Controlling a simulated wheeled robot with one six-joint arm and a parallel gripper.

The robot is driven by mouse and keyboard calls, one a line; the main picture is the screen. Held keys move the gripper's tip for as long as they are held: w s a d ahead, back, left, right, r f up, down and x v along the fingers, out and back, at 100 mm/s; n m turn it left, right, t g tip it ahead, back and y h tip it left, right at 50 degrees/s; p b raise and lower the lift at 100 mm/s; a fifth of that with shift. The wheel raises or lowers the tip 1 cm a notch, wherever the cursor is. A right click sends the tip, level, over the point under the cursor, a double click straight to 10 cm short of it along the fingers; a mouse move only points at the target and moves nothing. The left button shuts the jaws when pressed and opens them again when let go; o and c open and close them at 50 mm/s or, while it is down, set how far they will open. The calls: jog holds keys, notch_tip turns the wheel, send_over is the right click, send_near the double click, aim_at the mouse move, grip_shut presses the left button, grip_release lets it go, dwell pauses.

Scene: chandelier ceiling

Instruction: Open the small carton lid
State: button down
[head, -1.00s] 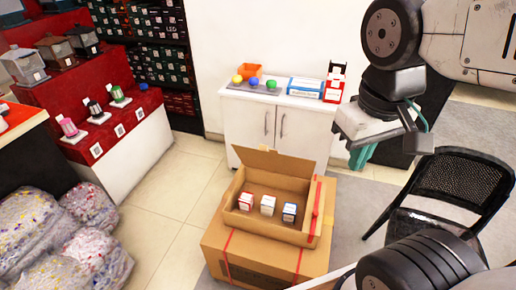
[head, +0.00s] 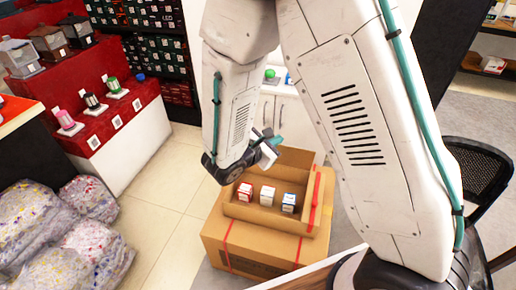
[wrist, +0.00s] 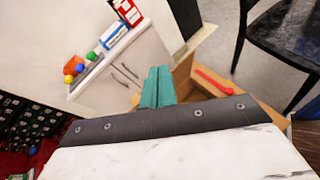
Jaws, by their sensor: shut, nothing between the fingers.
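The small carton (head: 265,216) is a brown open-topped box holding a red-and-white box (head: 245,192), a white box (head: 267,196) and a blue-and-white box (head: 289,202). A cardboard flap, its lid (head: 298,157), stands raised at the back edge, partly hidden by my arm. My gripper (head: 272,145) has teal fingers and is shut and empty at the carton's back left, in front of the flap in the picture. I cannot tell whether it touches the flap. In the wrist view, the shut fingers (wrist: 158,85) point towards the white cabinet, with cardboard (wrist: 184,72) beside them.
The carton sits on a larger taped box (head: 255,250). A white cabinet (wrist: 125,68) stands behind it. A black chair (head: 475,170) is at the right, and filled plastic bags (head: 45,215) lie at the left. Tiled floor (head: 165,210) is clear left of the boxes.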

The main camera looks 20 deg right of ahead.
jog(key=w+a+f+n+t+y, duration=0.2)
jog(key=a+f+n+t+y, duration=0.2)
jog(key=a+f+n, duration=0.65)
jog(key=w+d+f+m, duration=0.2)
jog(key=w+d+f, duration=0.1)
jog(key=w+d, duration=0.6)
jog(key=shift+w+d, duration=0.2)
jog(key=shift+w, duration=0.4)
jog(key=shift+d, duration=0.1)
